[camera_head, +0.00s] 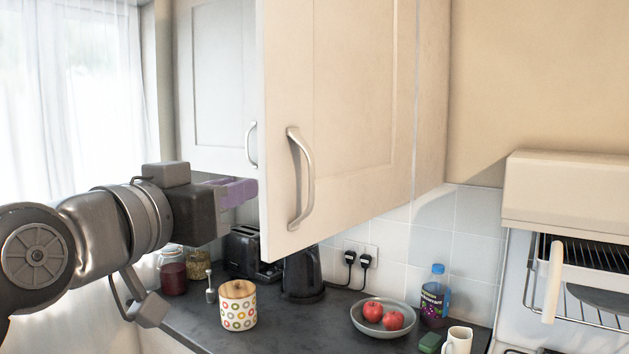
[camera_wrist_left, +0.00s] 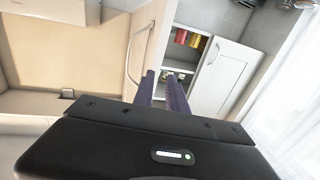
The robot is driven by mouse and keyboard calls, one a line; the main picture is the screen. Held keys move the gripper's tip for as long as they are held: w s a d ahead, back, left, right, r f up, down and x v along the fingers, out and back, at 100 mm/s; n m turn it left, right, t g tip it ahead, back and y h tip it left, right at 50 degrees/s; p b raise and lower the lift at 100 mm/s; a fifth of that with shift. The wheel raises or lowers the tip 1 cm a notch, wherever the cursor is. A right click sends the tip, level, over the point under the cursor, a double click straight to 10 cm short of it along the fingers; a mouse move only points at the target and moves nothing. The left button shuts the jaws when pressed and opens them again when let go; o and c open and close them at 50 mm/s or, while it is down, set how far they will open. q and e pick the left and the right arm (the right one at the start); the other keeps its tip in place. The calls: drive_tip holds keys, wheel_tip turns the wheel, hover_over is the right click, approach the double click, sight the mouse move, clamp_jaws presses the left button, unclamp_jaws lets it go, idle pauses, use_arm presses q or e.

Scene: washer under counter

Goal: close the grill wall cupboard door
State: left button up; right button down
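The grill wall cupboard door (camera_head: 355,95) stands open towards me in the head view, with its silver bar handle (camera_head: 303,178) near the free edge on the left. The door (camera_wrist_left: 152,30) and its handle (camera_wrist_left: 131,55) also show in the left wrist view, left of the open cupboard interior (camera_wrist_left: 188,42). My left gripper (camera_head: 238,191) is beside the door's free edge, below the middle of the door. Its purple fingers (camera_wrist_left: 165,88) point at the cupboard, slightly apart with nothing seen between them. Whether they touch the door cannot be told. My right gripper is not in view.
A neighbouring cupboard door (camera_head: 220,75) is shut at the left. Below, the counter holds a kettle (camera_head: 302,275), a toaster (camera_head: 243,250), a spotted canister (camera_head: 238,308), a bowl (camera_head: 385,325) with apples and a bottle (camera_head: 434,295). A cooker with a grill (camera_head: 565,200) stands at the right.

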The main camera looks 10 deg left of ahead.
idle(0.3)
use_arm(q)
drive_tip(key=b+v, duration=0.3)
drive_tip(key=v, duration=0.5)
drive_tip(key=shift+w, duration=0.1)
drive_tip(key=shift+c, duration=0.5)
